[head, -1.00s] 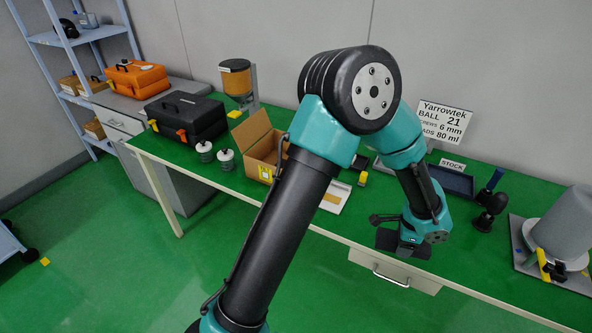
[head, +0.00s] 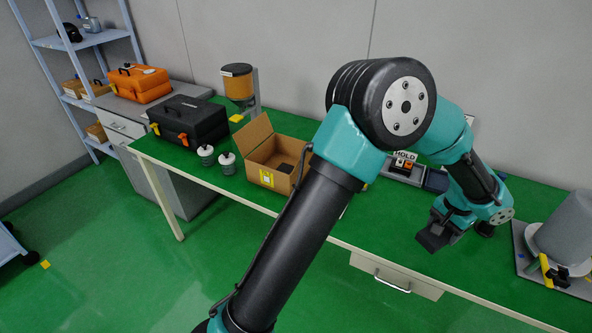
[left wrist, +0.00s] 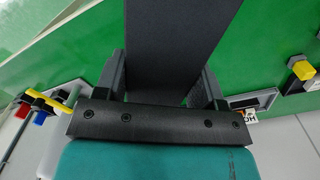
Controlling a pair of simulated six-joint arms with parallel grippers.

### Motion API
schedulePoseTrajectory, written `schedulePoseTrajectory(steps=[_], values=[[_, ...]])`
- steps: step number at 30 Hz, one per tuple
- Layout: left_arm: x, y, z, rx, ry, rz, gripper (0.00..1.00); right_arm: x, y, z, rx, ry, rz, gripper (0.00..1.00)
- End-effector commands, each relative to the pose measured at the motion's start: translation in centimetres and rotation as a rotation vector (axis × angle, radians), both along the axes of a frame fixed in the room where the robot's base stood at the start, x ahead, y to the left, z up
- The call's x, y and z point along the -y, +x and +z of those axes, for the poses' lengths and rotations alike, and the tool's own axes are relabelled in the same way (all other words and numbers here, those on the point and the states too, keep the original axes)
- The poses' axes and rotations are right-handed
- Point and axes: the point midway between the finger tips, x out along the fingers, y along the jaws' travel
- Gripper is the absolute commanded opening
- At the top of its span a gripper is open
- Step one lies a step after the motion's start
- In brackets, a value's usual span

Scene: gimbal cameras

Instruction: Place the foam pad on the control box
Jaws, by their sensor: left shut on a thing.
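My left gripper (head: 438,234) is over the right part of the bench in the head view. In the left wrist view the gripper (left wrist: 165,85) has its two fingers on either side of a dark grey slab, which looks like the foam pad (left wrist: 178,38). The slab reaches out past the fingertips. In the head view the dark slab is hard to tell from the dark fingers.
An open cardboard box (head: 270,180) with a dark piece inside, two small white-topped parts and a black case (head: 188,120) stand on the left of the green bench. A grey cone (head: 570,230) on a plate stands at the right. Bare green bench lies below the arm.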

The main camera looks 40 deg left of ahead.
Motion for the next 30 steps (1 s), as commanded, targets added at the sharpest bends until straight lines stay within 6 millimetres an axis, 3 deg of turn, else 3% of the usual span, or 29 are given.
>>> schedulePoseTrajectory(steps=[8,14,21,30], values=[[-4.5,2.6,1.0,0.002,-0.002,0.082,0.4,-0.1,0.0,0.0,0.001,0.0,0.002,0.43],[-10.1,5.1,2.1,0.002,-0.001,0.176,0.4,-0.1,0.0,0.0,0.001,0.0,0.002,0.43],[-19.8,7.8,4.0,0.002,-0.001,0.323,0.4,-0.1,0.0,0.0,0.001,0.0,0.002,0.43],[-32.4,8.8,6.7,0.003,-0.001,0.498,0.4,-0.1,0.0,0.0,0.001,0.0,0.002,0.43]])
